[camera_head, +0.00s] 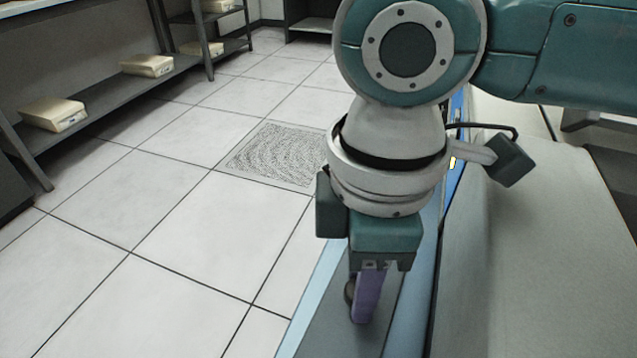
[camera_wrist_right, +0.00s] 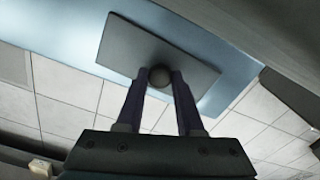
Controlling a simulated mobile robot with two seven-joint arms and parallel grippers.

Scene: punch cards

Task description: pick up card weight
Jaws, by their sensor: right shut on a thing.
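The card weight appears in the right wrist view as a flat dark grey rectangular plate (camera_wrist_right: 130,45) with a round dark knob (camera_wrist_right: 160,77) in its middle. My right gripper (camera_wrist_right: 160,80) has its two purple fingers on either side of the knob and is shut on it. In the head view my right gripper (camera_head: 365,305) points down over a grey area beside a light blue strip, with part of the dark knob (camera_head: 350,292) showing beside the purple finger. I cannot tell whether the plate is resting or raised. My left gripper is not in view.
A grey padded surface (camera_head: 540,240) lies right of my right gripper. White tiled floor (camera_head: 180,220) with a patterned grate (camera_head: 275,153) is open at the left. Shelves (camera_head: 110,95) with several cream boxes (camera_head: 53,114) stand at the back left.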

